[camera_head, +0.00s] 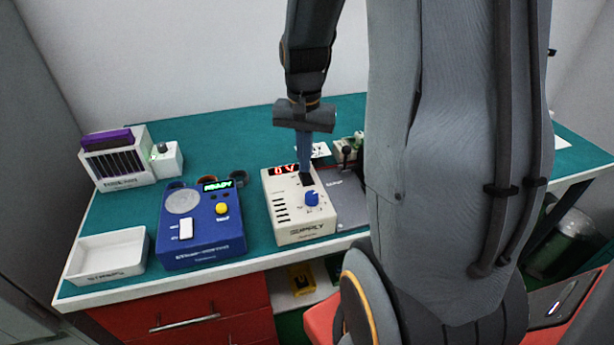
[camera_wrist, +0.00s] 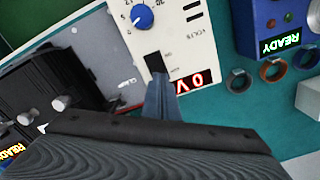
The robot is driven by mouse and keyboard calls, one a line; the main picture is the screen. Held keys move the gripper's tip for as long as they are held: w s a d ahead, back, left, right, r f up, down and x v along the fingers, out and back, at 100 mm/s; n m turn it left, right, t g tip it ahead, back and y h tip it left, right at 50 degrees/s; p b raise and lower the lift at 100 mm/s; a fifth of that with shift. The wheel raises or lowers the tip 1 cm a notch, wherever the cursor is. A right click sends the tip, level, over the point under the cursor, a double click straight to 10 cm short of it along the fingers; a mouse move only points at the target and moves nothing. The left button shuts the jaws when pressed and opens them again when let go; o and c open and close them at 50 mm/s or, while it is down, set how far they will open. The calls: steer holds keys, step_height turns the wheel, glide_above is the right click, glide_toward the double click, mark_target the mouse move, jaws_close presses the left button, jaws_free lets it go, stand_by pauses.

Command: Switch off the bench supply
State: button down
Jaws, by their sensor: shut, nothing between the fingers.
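The bench supply (camera_head: 290,225) is a cream box lettered SUPPLY, standing on the teal bench top. It has a blue knob (camera_head: 312,198), a row of dark slots, a black switch (camera_head: 307,180) and a red display (camera_head: 284,170) that appears to read 0 V. My gripper (camera_head: 305,158) is shut and empty, pointing down at the switch end of the supply. In the wrist view its fingertips (camera_wrist: 158,82) are at the black switch (camera_wrist: 155,66), partly covering it. I cannot tell whether they touch it. The blue knob (camera_wrist: 142,16) is clear of the fingers.
A blue unit (camera_head: 200,230) with a green READY display stands left of the supply. A white tray (camera_head: 105,255) and a slotted rack (camera_head: 118,163) are farther left. A grey panel (camera_head: 345,195) with black parts lies close on the right, partly hidden by my arm.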

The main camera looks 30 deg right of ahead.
steer(key=shift+f, duration=0.3)
step_height(320, 180, up, 7)
steer(key=p, duration=0.6)
stand_by(0.5)
stand_by(0.4)
steer(key=s+a+n+b, duration=0.1)
steer(key=a, duration=0.1)
steer(key=a+f+n, duration=0.1)
steer(key=a, duration=0.1)
steer(key=s+a+f+n+b, duration=0.1)
steer(key=a+n, duration=0.1)
steer(key=shift+s+a+f+t+b, duration=0.15)
steer(key=shift+s+a+t+b, duration=0.15)
steer(key=s+a+n, duration=0.1)
steer(key=a, duration=0.1)
steer(key=s+a+f+n+b, duration=0.1)
steer(key=s+a+n, duration=0.1)
steer(key=s+a+f+n+b, duration=0.1)
steer(key=a, duration=0.1)
steer(key=shift+s+f+n+t, duration=0.2)
steer(key=shift+f+n+t, duration=0.1)
steer(key=shift+t, duration=0.1)
steer(key=shift+s+a+n, duration=0.15)
steer(key=shift+s+n, duration=0.1)
steer(key=shift+n, duration=0.05)
